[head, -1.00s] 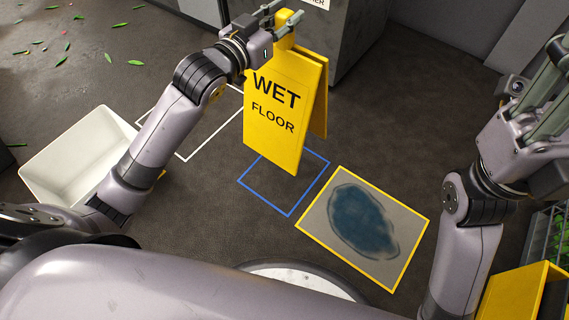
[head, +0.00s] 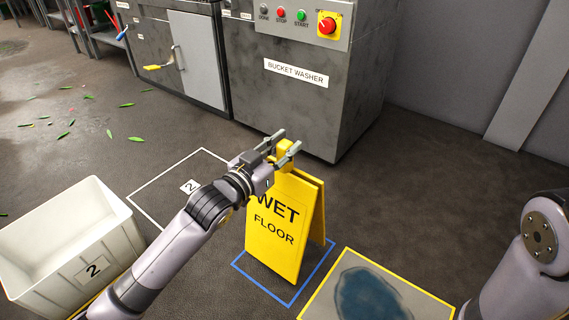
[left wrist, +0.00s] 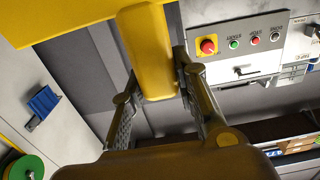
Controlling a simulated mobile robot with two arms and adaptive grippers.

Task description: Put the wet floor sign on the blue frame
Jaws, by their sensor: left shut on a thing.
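The yellow wet floor sign (head: 270,232) stands upright with its two panels spread, at the middle of the head view. Its lower edges show inside the outline of the blue frame (head: 318,270) on the floor; I cannot tell for sure whether they touch the floor. My left gripper (head: 288,141) is shut on the sign's top handle. In the left wrist view the yellow handle (left wrist: 147,50) sits between the fingers. Part of the blue frame is hidden behind the sign. My right gripper is out of view.
A yellow-bordered mat (head: 425,300) with a dark blue patch lies just right of the blue frame. A white bin (head: 75,245) stands at the left, near a white floor outline (head: 150,220). The bucket washer (head: 300,105) stands behind. Leaves litter the far left floor.

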